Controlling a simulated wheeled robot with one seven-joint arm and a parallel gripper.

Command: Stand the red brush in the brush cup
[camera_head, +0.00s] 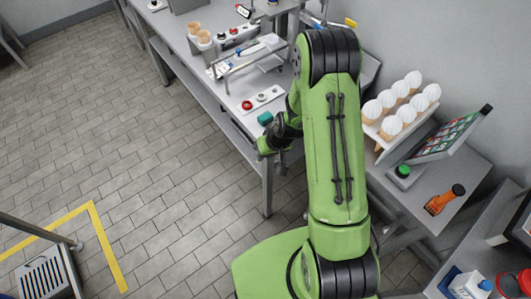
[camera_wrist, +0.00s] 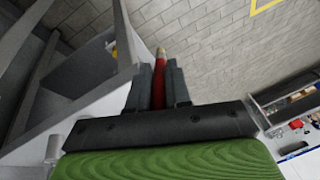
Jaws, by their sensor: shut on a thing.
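The red brush (camera_wrist: 159,84) shows in the wrist view between the two dark fingers of my gripper (camera_wrist: 160,76), which is shut on it. Its handle is red and its far end is tan. In the head view my gripper end is mostly hidden by my green arm, beside the front edge of the long grey table, and I cannot make out the brush there. I cannot clearly identify the brush cup; a small teal object (camera_head: 265,118) stands near the table's edge close to my wrist, and I cannot tell whether it is the cup.
The long table (camera_head: 225,103) carries a clear stand (camera_head: 254,55), a panel with a red button (camera_head: 262,99) and cones (camera_head: 199,35). Right of my arm are a rack of white-topped cones (camera_head: 402,103), a green button (camera_head: 403,171) and an orange tool (camera_head: 444,199). The left floor is open.

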